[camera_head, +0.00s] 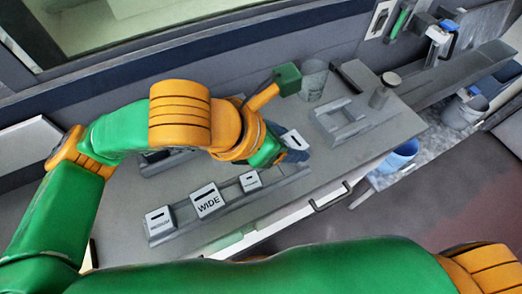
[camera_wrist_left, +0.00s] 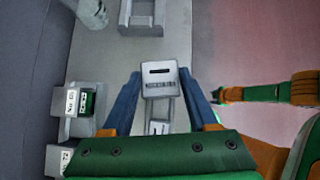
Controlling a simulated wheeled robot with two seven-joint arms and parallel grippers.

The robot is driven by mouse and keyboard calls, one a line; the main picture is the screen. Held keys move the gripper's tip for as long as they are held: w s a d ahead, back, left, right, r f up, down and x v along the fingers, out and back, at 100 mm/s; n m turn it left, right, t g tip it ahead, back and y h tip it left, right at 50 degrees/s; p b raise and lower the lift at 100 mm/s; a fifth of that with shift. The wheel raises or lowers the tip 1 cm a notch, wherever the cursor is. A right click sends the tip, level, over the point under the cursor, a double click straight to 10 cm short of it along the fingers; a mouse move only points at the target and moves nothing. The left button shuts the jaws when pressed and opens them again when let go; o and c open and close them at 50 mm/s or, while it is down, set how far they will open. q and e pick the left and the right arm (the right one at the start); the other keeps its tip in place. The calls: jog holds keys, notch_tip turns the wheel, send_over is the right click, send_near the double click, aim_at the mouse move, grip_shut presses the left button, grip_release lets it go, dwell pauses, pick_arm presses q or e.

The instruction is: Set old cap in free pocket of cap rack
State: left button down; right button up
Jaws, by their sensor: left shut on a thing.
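My left gripper (camera_head: 284,148) is shut on a pale grey cap (camera_head: 293,140) with a dark slot. In the left wrist view this cap (camera_wrist_left: 160,80) sits between the blue fingertips (camera_wrist_left: 160,92), with print below its slot too small to read. It is above the worktop, near the right end of a grey rack (camera_head: 227,208). The rack holds a cap at its left end (camera_head: 160,220), a larger one marked WIDE (camera_head: 207,200) and a small one (camera_head: 250,181). The rack's right end, under my gripper, looks empty. My right gripper (camera_wrist_left: 219,96) shows small in the wrist view; its jaws are unclear.
A grey open fixture (camera_head: 341,122) stands on the worktop to the right, beside a clear cup (camera_head: 313,80) and a grey cylinder (camera_head: 379,97). Small boxes (camera_wrist_left: 76,100) stand left in the wrist view. A drawer handle (camera_head: 330,197) juts from the front edge.

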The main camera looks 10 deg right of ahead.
pick_arm(q)
jog(key=shift+w+d+r+m+g, duration=0.3)
jog(key=shift+w+d+m+g, duration=0.15)
jog(key=shift+m, duration=0.15)
jog(key=shift+s+a+f+b, duration=0.1)
jog(key=shift+f+b, duration=0.35)
jog(key=shift+f, duration=0.1)
notch_tip(320, 180, down, 5)
jog(key=b, duration=0.4)
jog(key=shift+f, duration=0.15)
jog(key=shift+f+b, duration=0.3)
jog(key=shift+b, duration=0.5)
jog(key=shift+f+b, duration=0.9)
jog(key=shift+b, duration=0.15)
jog(key=shift+c, duration=0.5)
grip_release()
jog(key=shift+a+r, duration=0.1)
